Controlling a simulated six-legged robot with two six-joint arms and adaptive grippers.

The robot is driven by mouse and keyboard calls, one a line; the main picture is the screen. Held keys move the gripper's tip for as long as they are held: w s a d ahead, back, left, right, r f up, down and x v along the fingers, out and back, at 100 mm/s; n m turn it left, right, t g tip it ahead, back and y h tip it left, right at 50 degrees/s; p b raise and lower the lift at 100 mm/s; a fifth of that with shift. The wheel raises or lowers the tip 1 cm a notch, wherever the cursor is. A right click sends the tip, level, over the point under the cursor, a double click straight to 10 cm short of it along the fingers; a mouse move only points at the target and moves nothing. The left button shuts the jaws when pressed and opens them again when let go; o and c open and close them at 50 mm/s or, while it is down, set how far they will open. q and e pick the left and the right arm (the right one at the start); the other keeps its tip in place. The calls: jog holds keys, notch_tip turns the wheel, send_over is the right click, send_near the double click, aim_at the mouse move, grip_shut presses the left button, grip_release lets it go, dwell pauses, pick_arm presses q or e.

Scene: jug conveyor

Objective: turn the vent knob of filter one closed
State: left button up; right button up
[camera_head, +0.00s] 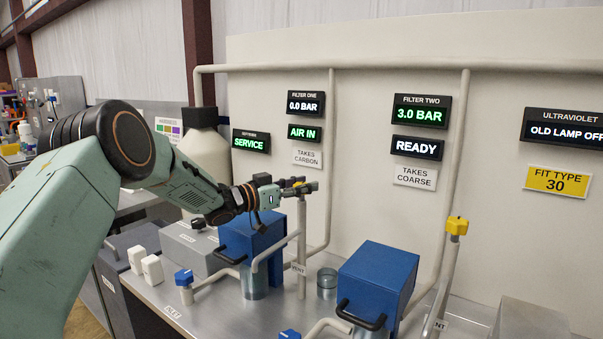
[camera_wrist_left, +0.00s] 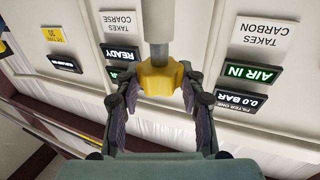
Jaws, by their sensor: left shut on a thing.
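The yellow vent knob of filter one (camera_wrist_left: 160,78) sits at the end of a pale vent pipe (camera_head: 302,240). In the head view it is mostly hidden by my left gripper (camera_head: 304,187). In the left wrist view, the fingers of my left gripper (camera_wrist_left: 158,86) stand on either side of the knob, and the gripper is shut on it. Filter one is the blue housing (camera_head: 250,238) below the gripper. Its pressure display (camera_head: 306,103) reads 0.0 BAR and its status display (camera_head: 304,133) reads AIR IN. My right gripper is not in view.
Filter two (camera_head: 375,275), also blue, stands to the right with its own yellow vent knob (camera_head: 457,226) on a pipe. Its displays read 3.0 BAR (camera_head: 420,112) and READY (camera_head: 416,147). A blue valve knob (camera_head: 184,277) stands at the front left. Pipes run close around the gripper.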

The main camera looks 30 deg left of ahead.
pick_arm(q)
jog(key=shift+f+m+g+h+p, duration=0.1)
jog(key=shift+m+g+h+p, duration=0.25)
jog(key=shift+m+h, duration=0.35)
jog(key=shift+f+m+g+h, duration=0.1)
jog(key=shift+m+g+h, duration=0.4)
jog(key=shift+h, duration=0.3)
jog(key=shift+d+m+g+h, duration=0.1)
jog(key=shift+m+g+h, duration=0.2)
jog(key=shift+g+h, duration=0.15)
jog(key=o, duration=1.2)
jog(key=shift+s+a+r, duration=0.2)
jog(key=shift+s+a, duration=0.1)
jog(key=shift+a, duration=0.2)
jog(key=v, duration=1)
jog(key=shift+s+a+f, duration=0.1)
jog(key=shift+s+a, duration=0.1)
jog(key=shift+s, duration=0.2)
